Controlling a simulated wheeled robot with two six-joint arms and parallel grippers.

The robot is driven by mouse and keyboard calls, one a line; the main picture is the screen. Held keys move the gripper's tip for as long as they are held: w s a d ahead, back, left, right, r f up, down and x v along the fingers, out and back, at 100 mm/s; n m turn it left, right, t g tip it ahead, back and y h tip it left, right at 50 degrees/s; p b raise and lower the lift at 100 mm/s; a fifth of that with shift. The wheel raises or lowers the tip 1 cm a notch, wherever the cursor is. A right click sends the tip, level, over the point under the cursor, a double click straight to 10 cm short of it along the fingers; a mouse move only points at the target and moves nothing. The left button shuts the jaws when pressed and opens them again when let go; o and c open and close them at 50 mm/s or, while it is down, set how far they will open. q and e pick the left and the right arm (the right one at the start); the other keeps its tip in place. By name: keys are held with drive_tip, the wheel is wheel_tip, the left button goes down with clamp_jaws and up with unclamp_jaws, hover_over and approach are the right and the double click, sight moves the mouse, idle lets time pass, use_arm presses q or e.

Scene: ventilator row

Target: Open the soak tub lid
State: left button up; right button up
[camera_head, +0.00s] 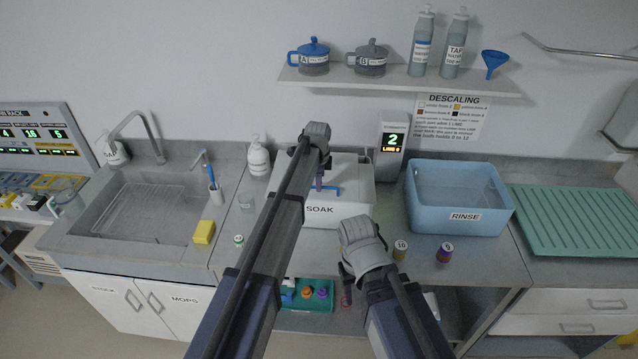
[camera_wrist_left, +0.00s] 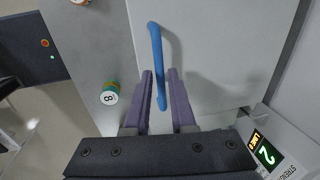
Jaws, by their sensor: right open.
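The soak tub (camera_head: 347,212) is a white box labelled SOAK on the counter. Its lid (camera_head: 350,172) looks shut and carries a blue bar handle (camera_head: 332,190). My left gripper (camera_head: 319,186) is over the lid at the handle, and my left arm covers part of the tub. In the left wrist view, the blue handle (camera_wrist_left: 156,50) runs down between the two purple fingers of the left gripper (camera_wrist_left: 161,75). A gap shows between the fingers; whether they touch the bar is unclear. My right gripper (camera_head: 346,298) is open in front of the counter edge, partly hidden.
A blue rinse tub (camera_head: 462,222) stands right of the soak tub, with a timer (camera_head: 391,132) behind. A sink (camera_head: 140,208) is at left, and a shelf (camera_head: 400,82) hangs above.

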use_arm(q)
clamp_jaws()
idle(1.0)
